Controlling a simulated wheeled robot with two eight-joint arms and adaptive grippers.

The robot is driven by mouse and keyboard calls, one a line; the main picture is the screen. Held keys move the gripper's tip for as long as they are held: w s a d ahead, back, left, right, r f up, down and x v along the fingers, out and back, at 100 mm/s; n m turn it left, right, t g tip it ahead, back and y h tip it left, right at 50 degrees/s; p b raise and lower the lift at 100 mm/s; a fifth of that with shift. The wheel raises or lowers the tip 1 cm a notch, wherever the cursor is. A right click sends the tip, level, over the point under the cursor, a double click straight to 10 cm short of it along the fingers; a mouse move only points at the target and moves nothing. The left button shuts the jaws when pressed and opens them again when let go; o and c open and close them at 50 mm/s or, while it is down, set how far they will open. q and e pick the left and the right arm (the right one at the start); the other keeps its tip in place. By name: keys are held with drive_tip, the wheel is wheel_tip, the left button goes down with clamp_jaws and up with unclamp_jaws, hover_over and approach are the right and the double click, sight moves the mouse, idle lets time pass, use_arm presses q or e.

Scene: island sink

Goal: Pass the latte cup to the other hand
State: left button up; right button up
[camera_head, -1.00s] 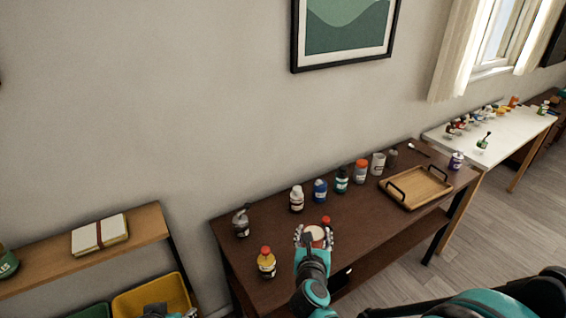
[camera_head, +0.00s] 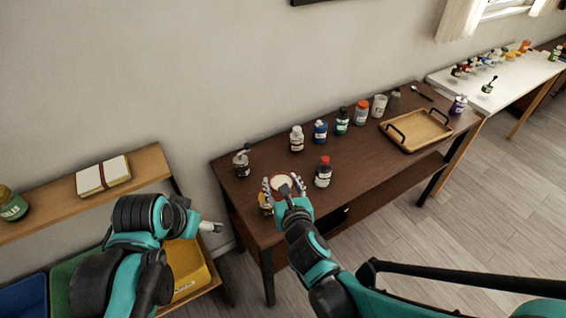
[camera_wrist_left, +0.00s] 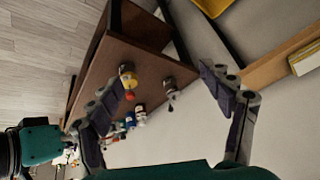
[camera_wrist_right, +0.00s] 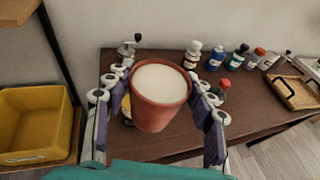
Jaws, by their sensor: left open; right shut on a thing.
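The latte cup is a reddish-brown cup with a pale cream top (camera_wrist_right: 160,98). It sits upright between the purple-padded fingers of my right gripper (camera_head: 285,187), which is shut on it. In the head view the cup (camera_head: 281,182) is over the front left part of the dark table, partly hidden by the gripper. My left gripper (camera_head: 208,227) is left of the table and lower, apart from the cup. In the left wrist view its fingers (camera_wrist_left: 165,75) are spread wide with nothing between them. The cup cannot be made out in that view.
The dark table (camera_head: 230,192) holds several bottles along its back and a wooden tray (camera_head: 420,145) at right. A red-capped bottle (camera_head: 322,172) stands right of the cup; a yellow bottle (camera_head: 265,203) is partly hidden behind the right gripper. A yellow bin (camera_head: 190,270) is below the left arm.

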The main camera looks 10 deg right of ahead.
use_arm(q)
drive_tip(key=w+d+r+m+g, duration=0.3)
drive_tip(key=w+d+r+m, duration=0.3)
drive_tip(key=d, duration=0.4)
drive_tip(key=m+g, duration=0.3)
drive_tip(key=m, duration=0.5)
hover_over(281, 180)
drive_tip(key=a, duration=0.1)
drive_tip(key=shift+r+h, duration=0.2)
drive_tip(key=shift+h, duration=0.2)
drive_tip(key=shift+d+f+m, duration=0.15)
drive_tip(key=shift+d+m, duration=0.25)
drive_tip(key=shift+d, duration=0.15)
drive_tip(key=f, duration=0.4)
drive_tip(key=d+f, duration=0.1)
drive_tip(key=f, duration=0.6)
drive_tip(key=shift+d+f, duration=0.3)
drive_tip(key=shift+d, duration=0.05)
drive_tip(key=c, duration=1.5)
use_arm(e)
drive_tip(key=o, duration=1.4)
drive_tip(key=shift+o, duration=0.2)
